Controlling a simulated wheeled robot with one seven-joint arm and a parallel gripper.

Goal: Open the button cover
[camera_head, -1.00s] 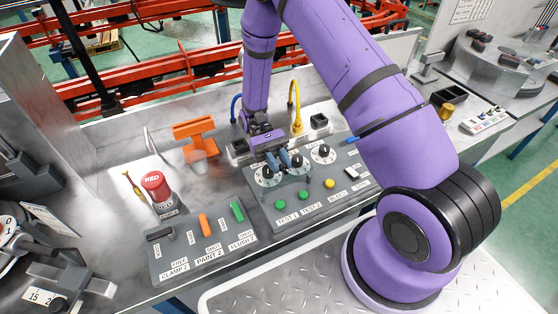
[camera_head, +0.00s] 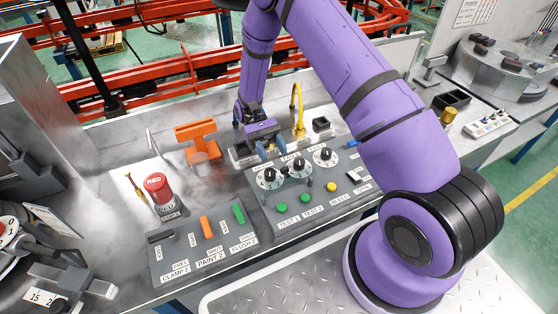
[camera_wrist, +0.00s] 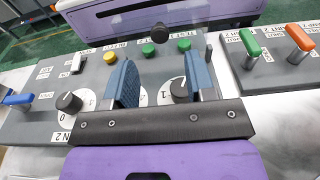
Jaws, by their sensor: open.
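The button panel (camera_head: 257,212) carries two green buttons (camera_head: 305,209) and a yellow button (camera_head: 331,187) along its front. A clear cover is hard to make out near the green buttons; a small dark knob (camera_wrist: 160,32) stands there in the wrist view. I cannot tell the cover's exact angle. My gripper (camera_head: 274,152) is open, its blue fingers apart with nothing held. It is at the back edge of the panel, behind the black dials (camera_head: 269,175). In the wrist view my gripper (camera_wrist: 163,85) faces the panel, with the knob beyond the gap between its fingers.
A lever panel (camera_head: 185,255) with black, orange and green levers stands at left, with a red button (camera_head: 157,185) behind it. An orange bracket (camera_head: 197,138) stands left of my gripper. A yellow hook (camera_head: 297,108) stands close to its right.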

